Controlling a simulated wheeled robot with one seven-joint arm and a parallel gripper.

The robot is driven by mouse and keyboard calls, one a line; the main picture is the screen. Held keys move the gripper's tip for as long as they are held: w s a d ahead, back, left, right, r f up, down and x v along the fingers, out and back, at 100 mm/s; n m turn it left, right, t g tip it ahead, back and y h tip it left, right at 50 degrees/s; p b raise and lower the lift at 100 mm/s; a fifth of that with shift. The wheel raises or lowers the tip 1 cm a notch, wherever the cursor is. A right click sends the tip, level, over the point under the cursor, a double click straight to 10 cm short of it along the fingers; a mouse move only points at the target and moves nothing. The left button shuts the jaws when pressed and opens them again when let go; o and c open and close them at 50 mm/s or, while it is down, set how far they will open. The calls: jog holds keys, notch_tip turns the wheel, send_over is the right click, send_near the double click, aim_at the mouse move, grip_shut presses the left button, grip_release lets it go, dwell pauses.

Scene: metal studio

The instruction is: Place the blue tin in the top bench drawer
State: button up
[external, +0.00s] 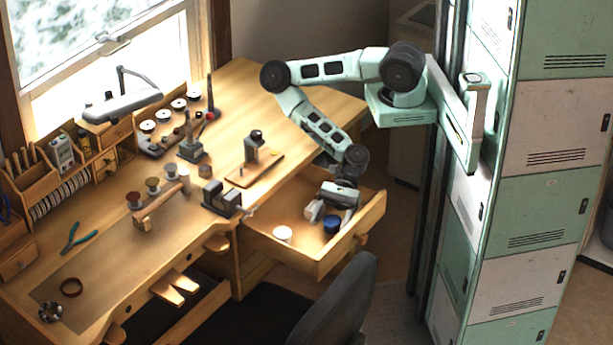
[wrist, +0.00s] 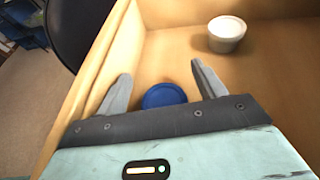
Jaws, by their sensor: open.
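The blue tin (external: 332,224) is inside the open top bench drawer (external: 312,264), near its right end. In the wrist view the blue tin (wrist: 164,96) shows between my fingers, its lower part hidden by the gripper body. My gripper (external: 322,213) is over the drawer, just beside and above the tin. In the wrist view my gripper (wrist: 160,82) has its two fingers spread wide, with a gap between each finger and the tin. The drawer (wrist: 160,52) has a bare wooden floor around the tin.
A white tin (external: 282,233) is also in the drawer, left of the blue tin; it shows in the wrist view (wrist: 226,33). A dark chair (external: 345,300) stands close before the drawer. A small vise (external: 222,200) sits on the bench edge. Green and white lockers (external: 530,170) stand right.

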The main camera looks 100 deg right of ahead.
jog(key=shift+r+p, duration=0.5)
jog(key=shift+p, duration=0.05)
jog(key=shift+s+d+r, duration=0.1)
jog(key=shift+d+r, duration=0.1)
jog(key=shift+r, duration=0.1)
jog(key=p+v, duration=0.6)
jog(key=v, duration=0.5)
jog(key=shift+d, duration=0.25)
jog(key=shift+s, duration=0.1)
